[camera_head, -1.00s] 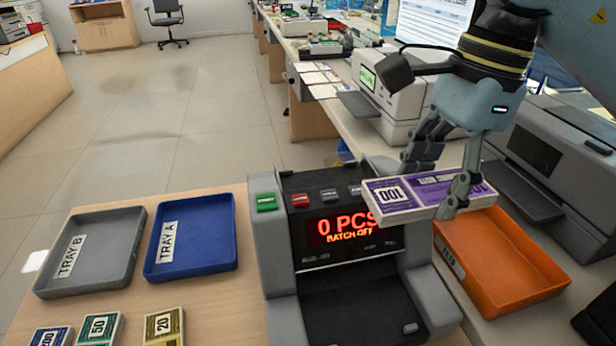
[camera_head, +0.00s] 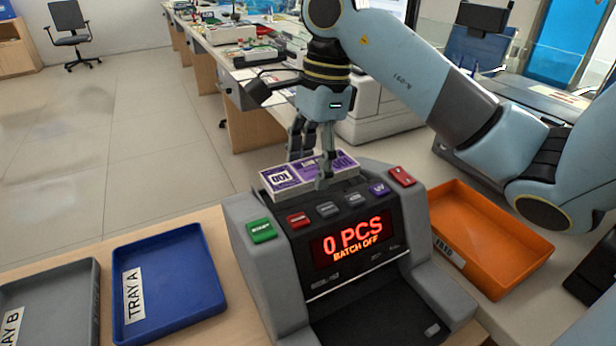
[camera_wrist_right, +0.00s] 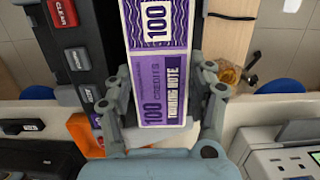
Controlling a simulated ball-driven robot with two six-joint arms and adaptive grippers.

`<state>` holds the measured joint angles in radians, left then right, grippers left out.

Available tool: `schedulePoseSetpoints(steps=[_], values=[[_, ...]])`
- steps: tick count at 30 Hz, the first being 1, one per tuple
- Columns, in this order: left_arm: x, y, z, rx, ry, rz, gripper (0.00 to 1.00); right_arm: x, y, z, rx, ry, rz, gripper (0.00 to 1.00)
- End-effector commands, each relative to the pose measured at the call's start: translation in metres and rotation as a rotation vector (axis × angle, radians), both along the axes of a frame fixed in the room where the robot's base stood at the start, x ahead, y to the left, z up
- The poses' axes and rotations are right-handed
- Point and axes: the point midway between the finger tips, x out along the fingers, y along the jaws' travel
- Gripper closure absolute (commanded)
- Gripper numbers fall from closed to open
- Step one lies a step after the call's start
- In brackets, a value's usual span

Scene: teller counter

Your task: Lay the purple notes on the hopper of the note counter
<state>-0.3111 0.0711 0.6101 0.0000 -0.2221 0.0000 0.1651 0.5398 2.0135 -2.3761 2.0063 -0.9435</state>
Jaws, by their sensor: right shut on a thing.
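The bundle of purple notes (camera_head: 283,178), marked 100, is at the top rear of the note counter (camera_head: 330,225) in the head view. My right gripper (camera_head: 316,180) is shut on the bundle from above, a finger on each long side. The notes also show between the fingers in the right wrist view (camera_wrist_right: 160,90), above the counter's dark top. The hopper is mostly hidden behind the button panel and the notes, so I cannot tell whether the bundle touches it. The counter's display reads 0 PCS, BATCH OFF. My left gripper is not in view.
Blue Tray A (camera_head: 170,290) and grey Tray B (camera_head: 40,310) lie left of the counter. An orange tray (camera_head: 490,240) lies to its right. A longer counter with office machines runs behind. My right arm crosses the upper right.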

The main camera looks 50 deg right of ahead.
Motion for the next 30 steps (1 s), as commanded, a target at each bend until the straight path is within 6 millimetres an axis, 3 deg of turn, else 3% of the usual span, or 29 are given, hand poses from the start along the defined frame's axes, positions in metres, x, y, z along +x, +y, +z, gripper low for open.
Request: schedulePoseSetpoints(steps=[5,9,13,24,25,30], values=[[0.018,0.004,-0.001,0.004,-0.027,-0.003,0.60,0.008,-0.003,-0.008,0.000,0.001,0.000,0.79],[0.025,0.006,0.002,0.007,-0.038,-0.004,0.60,0.007,-0.003,-0.025,0.001,0.004,0.000,0.79],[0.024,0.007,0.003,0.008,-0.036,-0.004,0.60,0.008,-0.003,-0.043,0.001,0.002,0.000,0.79],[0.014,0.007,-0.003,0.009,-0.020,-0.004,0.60,0.008,-0.003,-0.049,-0.001,-0.001,0.001,0.79],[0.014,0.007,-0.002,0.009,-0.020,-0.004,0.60,0.008,-0.003,-0.048,-0.001,-0.001,0.001,0.42],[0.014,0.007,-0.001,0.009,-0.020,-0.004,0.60,0.008,-0.003,-0.047,-0.001,-0.001,0.001,0.21]])
